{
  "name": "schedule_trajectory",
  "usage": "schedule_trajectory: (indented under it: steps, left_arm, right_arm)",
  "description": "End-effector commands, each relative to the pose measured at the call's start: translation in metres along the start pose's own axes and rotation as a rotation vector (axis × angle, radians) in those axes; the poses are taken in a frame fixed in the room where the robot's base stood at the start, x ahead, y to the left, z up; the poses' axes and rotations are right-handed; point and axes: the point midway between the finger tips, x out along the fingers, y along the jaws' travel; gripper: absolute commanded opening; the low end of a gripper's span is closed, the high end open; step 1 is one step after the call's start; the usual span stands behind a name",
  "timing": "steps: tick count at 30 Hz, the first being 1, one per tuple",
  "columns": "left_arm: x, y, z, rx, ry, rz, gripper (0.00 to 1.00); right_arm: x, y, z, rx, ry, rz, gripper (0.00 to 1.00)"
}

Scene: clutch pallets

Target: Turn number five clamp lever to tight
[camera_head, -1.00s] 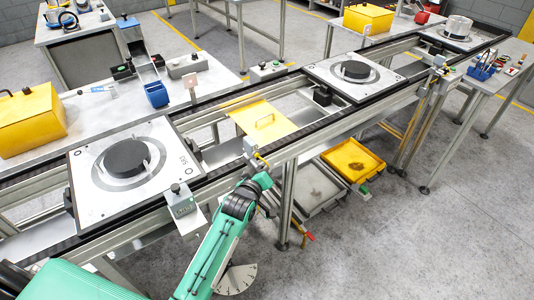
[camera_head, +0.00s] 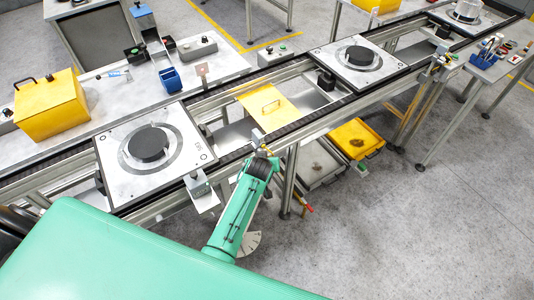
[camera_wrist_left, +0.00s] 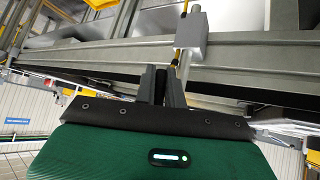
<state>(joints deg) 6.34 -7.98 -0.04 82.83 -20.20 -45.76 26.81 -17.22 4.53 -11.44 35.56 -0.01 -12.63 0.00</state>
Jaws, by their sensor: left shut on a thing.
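A small clamp (camera_head: 256,135) with a grey block sits on the front rail of the conveyor, just beyond my left gripper. In the left wrist view its grey block (camera_wrist_left: 191,36) is fixed to the metal rail, with a thin yellow-ended lever (camera_wrist_left: 184,68) by it. My left gripper (camera_head: 262,152) is at the clamp. In the left wrist view its dark fingers (camera_wrist_left: 162,80) are shut on the lever's lower part, which they mostly hide. I cannot read any number on the clamp. My right gripper is not in view.
Pallets with black discs (camera_head: 148,144) (camera_head: 355,54) sit on the conveyor. A yellow plate (camera_head: 268,105) lies between them. A grey button box (camera_head: 200,189) juts out left of my arm. A yellow tray (camera_head: 356,138) is below the conveyor. Floor at right is clear.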

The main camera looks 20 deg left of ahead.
Motion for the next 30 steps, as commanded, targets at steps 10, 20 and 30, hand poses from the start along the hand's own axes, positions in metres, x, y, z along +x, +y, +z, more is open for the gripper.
schedule_trajectory:
  steps: [10,20,30]
  left_arm:
    - [-0.003,-0.004,0.001,0.072,-0.073,-0.084,0.0]
    - [-0.002,-0.005,0.003,0.083,-0.085,-0.097,0.0]
    - [-0.002,-0.005,0.002,0.082,-0.084,-0.097,0.32]
  right_arm:
    - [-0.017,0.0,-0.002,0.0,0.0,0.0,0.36]
    - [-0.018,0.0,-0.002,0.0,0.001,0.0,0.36]
    - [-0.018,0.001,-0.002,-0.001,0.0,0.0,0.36]
